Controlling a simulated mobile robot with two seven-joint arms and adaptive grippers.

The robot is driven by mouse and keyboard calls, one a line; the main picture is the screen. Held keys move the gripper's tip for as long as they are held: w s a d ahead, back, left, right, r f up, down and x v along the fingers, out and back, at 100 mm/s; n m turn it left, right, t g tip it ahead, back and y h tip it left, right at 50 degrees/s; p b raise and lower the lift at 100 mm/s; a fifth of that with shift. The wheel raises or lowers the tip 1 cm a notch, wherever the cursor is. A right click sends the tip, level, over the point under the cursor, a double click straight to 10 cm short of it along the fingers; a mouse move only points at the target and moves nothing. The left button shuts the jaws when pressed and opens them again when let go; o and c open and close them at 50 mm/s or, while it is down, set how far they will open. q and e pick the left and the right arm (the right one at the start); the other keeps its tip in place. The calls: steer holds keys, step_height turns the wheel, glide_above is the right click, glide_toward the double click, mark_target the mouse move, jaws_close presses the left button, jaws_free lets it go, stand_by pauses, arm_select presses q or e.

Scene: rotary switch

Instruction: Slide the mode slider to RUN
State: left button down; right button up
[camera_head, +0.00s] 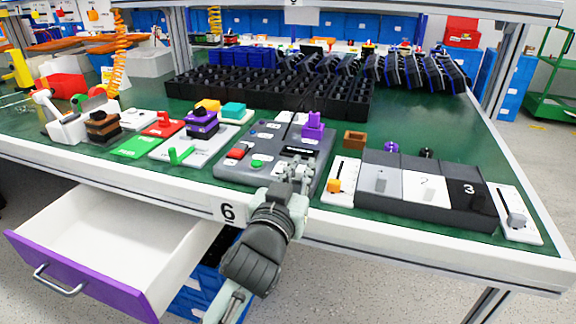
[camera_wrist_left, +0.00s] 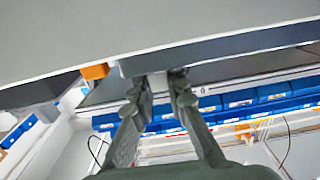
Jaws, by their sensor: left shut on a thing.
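A grey control panel (camera_head: 262,140) lies near the table's front edge, with a red rocker, a green button, a black strip and a purple knob. My left gripper (camera_head: 292,171) reaches over its front right part from the table edge. In the left wrist view my left gripper (camera_wrist_left: 160,88) has its fingertips closed around a small pale piece (camera_wrist_left: 159,83), apparently the mode slider's knob, beside a large grey surface. The gripper hides the slider in the head view, so its position and the RUN mark cannot be read. My right gripper is not seen.
A dark block with numbered faces (camera_head: 425,188) stands to the right, between white plates with an orange knob (camera_head: 334,185) and a grey lever (camera_head: 516,219). Coloured switch plates (camera_head: 140,146) lie left. An open purple-fronted drawer (camera_head: 85,262) juts out below. Black bins (camera_head: 270,88) stand behind.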

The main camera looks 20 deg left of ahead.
arm_select(q)
steer(key=shift+d, duration=0.2)
steer(key=c, duration=1.5)
jaws_free()
steer(key=s, duration=1.2)
steer(key=shift+a, duration=0.2)
